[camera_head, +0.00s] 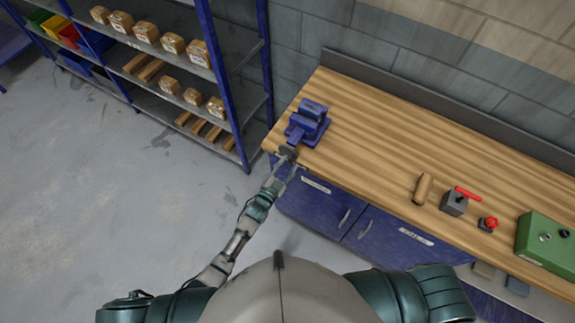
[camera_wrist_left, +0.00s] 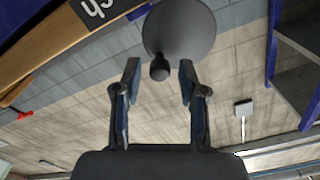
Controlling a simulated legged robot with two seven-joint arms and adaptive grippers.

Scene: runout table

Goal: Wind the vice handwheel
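The blue vice (camera_head: 308,120) sits at the left end of the wooden bench. Its dark handwheel (camera_head: 288,152) faces the bench's front edge, partly hidden by my left gripper (camera_head: 285,167). In the left wrist view the handwheel (camera_wrist_left: 182,24) is a dark round disc with a short knob (camera_wrist_left: 159,69) sticking out. The left gripper (camera_wrist_left: 159,72) has its two fingers apart, one on each side of the knob, with gaps visible on both sides. It holds nothing. My right gripper is not in view.
On the bench (camera_head: 375,140) to the right stand a wooden cylinder (camera_head: 423,189), a grey block with a red lever (camera_head: 454,204), a red knob (camera_head: 489,223) and a green box (camera_head: 543,240). A blue shelf rack (camera_head: 228,88) with boxes stands left. The bench middle is clear.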

